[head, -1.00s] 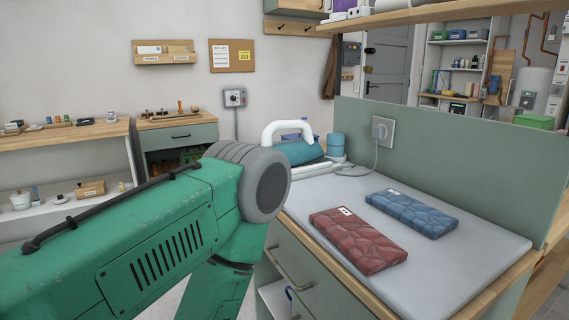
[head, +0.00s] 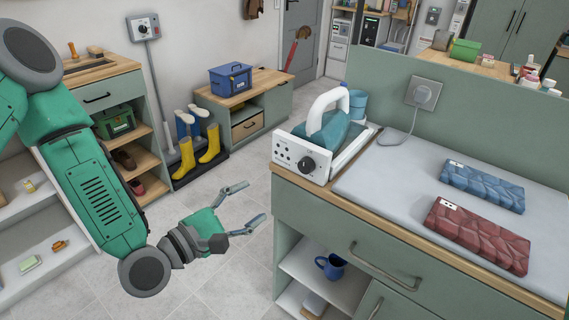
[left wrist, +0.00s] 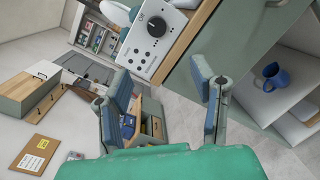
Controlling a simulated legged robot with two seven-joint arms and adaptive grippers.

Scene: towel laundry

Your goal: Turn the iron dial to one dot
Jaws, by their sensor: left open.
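The iron station (head: 325,140) stands at the left end of the worktop, with a teal iron with a white handle on it. Its white front panel carries a black dial (head: 306,165) and several small marks too small to read. In the left wrist view the dial (left wrist: 157,26) shows near the top, beyond my fingers. My left gripper (head: 257,204) is open and empty, left of and below the panel, apart from it. It also shows in the left wrist view (left wrist: 166,98). My right gripper is not in view.
A red folded towel (head: 478,236) and a blue folded towel (head: 483,186) lie on the grey ironing mat (head: 385,190). The cabinet below has a drawer handle (head: 385,266) and a shelf with a blue mug (head: 331,267). Open floor lies left of the cabinet.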

